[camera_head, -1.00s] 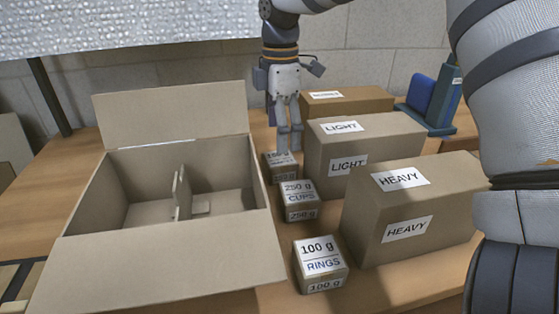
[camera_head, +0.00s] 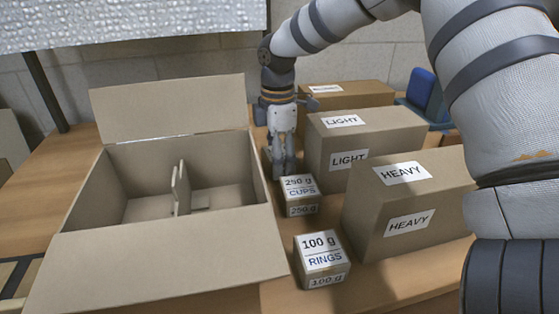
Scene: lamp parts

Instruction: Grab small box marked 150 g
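My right gripper (camera_head: 283,168) points down in the row of small boxes, just behind the 250 g CUPS box (camera_head: 301,194). The small box marked 150 g is hidden behind the gripper and its fingers. I cannot tell whether the fingers are around it or touching it. My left gripper is not in view.
A large open carton (camera_head: 170,258) with a divider (camera_head: 181,188) stands at the left. The 100 g RINGS box (camera_head: 321,258) is at the front. The LIGHT box (camera_head: 384,143), HEAVY box (camera_head: 446,205) and another brown box (camera_head: 370,94) stand to the right. A blue object (camera_head: 420,90) is at the back right.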

